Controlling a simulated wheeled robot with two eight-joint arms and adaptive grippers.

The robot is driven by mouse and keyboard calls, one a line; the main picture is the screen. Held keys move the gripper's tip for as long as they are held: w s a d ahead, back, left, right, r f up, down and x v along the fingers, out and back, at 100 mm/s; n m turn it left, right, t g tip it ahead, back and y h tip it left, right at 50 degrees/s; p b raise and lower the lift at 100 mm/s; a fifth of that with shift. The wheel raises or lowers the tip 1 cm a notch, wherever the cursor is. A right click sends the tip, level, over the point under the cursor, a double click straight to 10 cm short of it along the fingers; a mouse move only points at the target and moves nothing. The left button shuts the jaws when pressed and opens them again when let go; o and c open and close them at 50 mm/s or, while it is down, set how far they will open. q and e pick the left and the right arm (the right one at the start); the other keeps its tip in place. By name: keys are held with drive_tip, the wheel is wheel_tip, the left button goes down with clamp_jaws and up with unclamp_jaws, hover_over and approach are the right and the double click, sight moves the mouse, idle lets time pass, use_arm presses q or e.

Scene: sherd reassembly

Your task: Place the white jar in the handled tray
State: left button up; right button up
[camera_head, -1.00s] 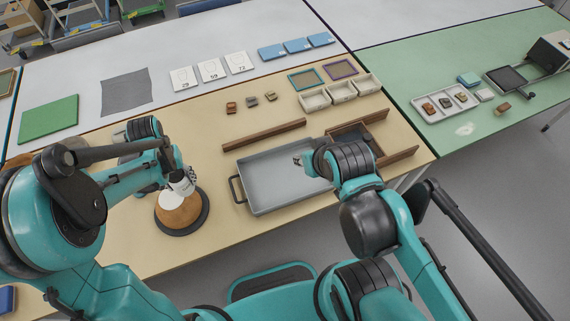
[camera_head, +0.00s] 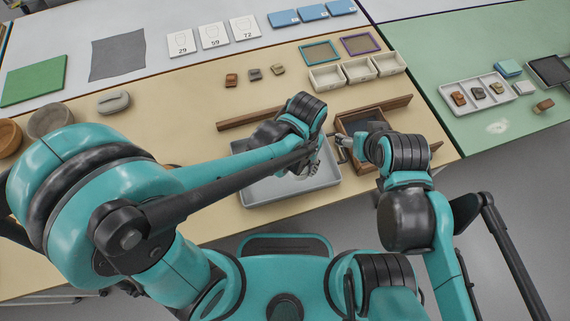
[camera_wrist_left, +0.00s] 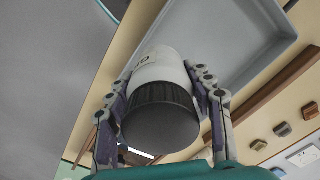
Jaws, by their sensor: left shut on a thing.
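The white jar (camera_wrist_left: 165,68) with a dark ribbed end is between the fingers of my left gripper (camera_wrist_left: 165,110) in the left wrist view, and the gripper is shut on it. In the head view my left gripper (camera_head: 308,168) is over the right part of the grey handled tray (camera_head: 262,189); the jar is mostly hidden there by my wrist. The tray floor (camera_wrist_left: 225,35) shows behind the jar in the wrist view. Whether the jar touches the tray is not clear. My right gripper (camera_head: 342,146) is at the tray's right edge; its opening is unclear.
A wooden bar (camera_head: 235,122) lies behind the tray, and a dark wooden box (camera_head: 352,124) stands to its right. Small white bins (camera_head: 327,78) and several sherds stand farther back. My left arm covers the table's front left.

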use_arm(q)
drive_tip(key=shift+s+d+r, duration=0.1)
drive_tip(key=shift+s+d, duration=0.55)
drive_tip(key=shift+s, duration=0.3)
drive_tip(key=shift+s+d+m, duration=0.15)
drive_tip(key=shift+s+m, duration=0.05)
drive_tip(key=shift+m, duration=0.1)
drive_tip(key=w+a+f+b, duration=0.1)
drive_tip(key=w+a+f, duration=0.1)
drive_tip(key=w, duration=0.1)
drive_tip(key=w+a+f+b, duration=0.2)
drive_tip(key=w, duration=0.1)
drive_tip(key=w+a+f+b, duration=0.1)
drive_tip(key=w+a+f, duration=0.1)
drive_tip(key=w+f, duration=0.1)
drive_tip(key=shift+w+b, duration=0.25)
drive_tip(key=shift+b, duration=0.05)
drive_tip(key=shift+f+b, duration=1)
drive_tip(key=shift+f, duration=1.05)
drive_tip(key=shift+f, duration=0.1)
drive_tip(key=o, duration=1.1)
drive_tip(key=shift+f, duration=0.1)
drive_tip(key=o, duration=0.4)
